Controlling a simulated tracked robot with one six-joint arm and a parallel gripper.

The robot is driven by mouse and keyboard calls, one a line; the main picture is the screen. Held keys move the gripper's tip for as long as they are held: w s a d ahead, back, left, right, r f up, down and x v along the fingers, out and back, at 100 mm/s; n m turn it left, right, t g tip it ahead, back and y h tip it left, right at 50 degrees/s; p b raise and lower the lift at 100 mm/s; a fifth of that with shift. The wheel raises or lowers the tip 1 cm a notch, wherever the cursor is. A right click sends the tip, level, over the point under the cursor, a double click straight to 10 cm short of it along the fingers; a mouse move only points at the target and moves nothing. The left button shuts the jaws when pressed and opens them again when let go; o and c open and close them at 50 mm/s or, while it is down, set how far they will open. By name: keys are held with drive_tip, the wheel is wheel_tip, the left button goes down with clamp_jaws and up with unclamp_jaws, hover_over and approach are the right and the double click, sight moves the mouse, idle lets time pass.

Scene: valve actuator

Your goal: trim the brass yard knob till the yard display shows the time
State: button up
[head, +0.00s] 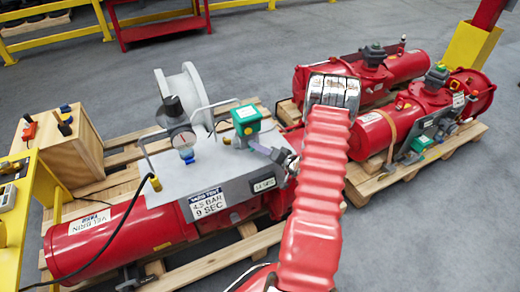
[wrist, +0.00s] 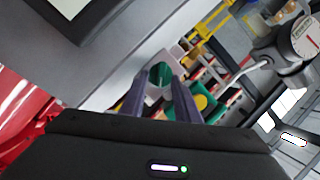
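My gripper (head: 270,154) is over the right end of the grey panel (head: 187,178), right of the green box (head: 245,122). In the wrist view its two dark fingers (wrist: 160,78) stand apart, with green parts showing between and behind them and nothing clearly held. A small dark display (head: 264,185) is on the panel's front face below the gripper; its text is too small to read. A pale screen in a black frame (wrist: 72,8) is cut off at the wrist view's top left. I cannot pick out the brass yard knob for certain in either view.
A pressure gauge (head: 184,141) stands on the panel, also in the wrist view (wrist: 303,37), before a grey wheel (head: 184,90). A sign (head: 208,202) reads 4.5 BAR, 9 SEC. Red actuators (head: 440,100) lie on a pallet right. A wooden box (head: 62,146) stands left.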

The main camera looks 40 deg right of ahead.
clamp_jaws()
idle(0.4)
